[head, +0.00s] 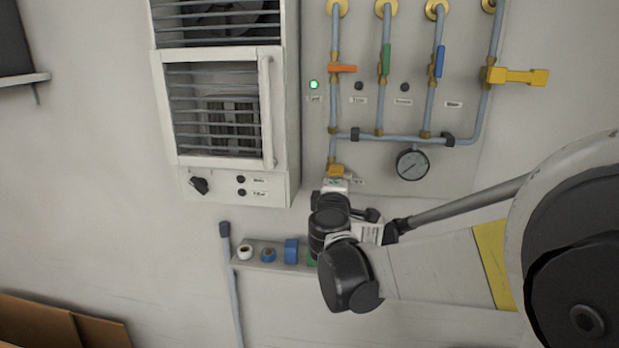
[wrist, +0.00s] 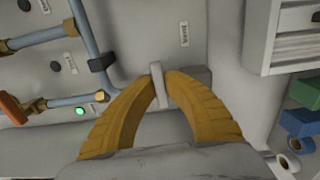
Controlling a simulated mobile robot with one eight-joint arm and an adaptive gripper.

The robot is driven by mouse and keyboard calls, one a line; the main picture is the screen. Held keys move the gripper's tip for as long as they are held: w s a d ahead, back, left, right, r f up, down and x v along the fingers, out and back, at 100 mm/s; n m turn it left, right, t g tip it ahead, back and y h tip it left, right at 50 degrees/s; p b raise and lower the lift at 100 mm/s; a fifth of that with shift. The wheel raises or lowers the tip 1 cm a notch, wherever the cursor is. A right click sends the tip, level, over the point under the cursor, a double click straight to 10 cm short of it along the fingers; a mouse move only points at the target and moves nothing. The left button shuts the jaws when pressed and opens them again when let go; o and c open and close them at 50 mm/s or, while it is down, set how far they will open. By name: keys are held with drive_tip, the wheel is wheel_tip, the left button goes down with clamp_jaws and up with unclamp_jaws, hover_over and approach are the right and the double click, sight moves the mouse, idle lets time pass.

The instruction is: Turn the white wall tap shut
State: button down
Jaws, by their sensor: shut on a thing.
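The white handle (wrist: 160,86) of the wall tap shows in the wrist view between my fingertips. It is a narrow white bar, nearly upright in that picture and leaning slightly. My gripper (wrist: 161,88) has its two yellow ribbed fingers closed on it from both sides. Part of a grey body shows just behind the fingers; most of the tap is hidden by them. In the head view my gripper (head: 336,171) is at the lower end of the pipe at the panel's left side. My wrist and fingers hide the handle there.
Coloured valves, an orange (head: 343,69), a green (head: 386,60) and a blue one (head: 439,62), sit above on pipes. A pressure gauge (head: 412,164) is to the right. A white louvred unit (head: 222,180) stands close left. A shelf (head: 262,265) with tape rolls is below.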

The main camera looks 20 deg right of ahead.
idle(0.4)
drive_tip(key=c, duration=1.5)
unclamp_jaws()
drive_tip(key=shift+w, duration=0.1)
drive_tip(key=shift+o, duration=0.2)
drive_tip(key=v, duration=1.2)
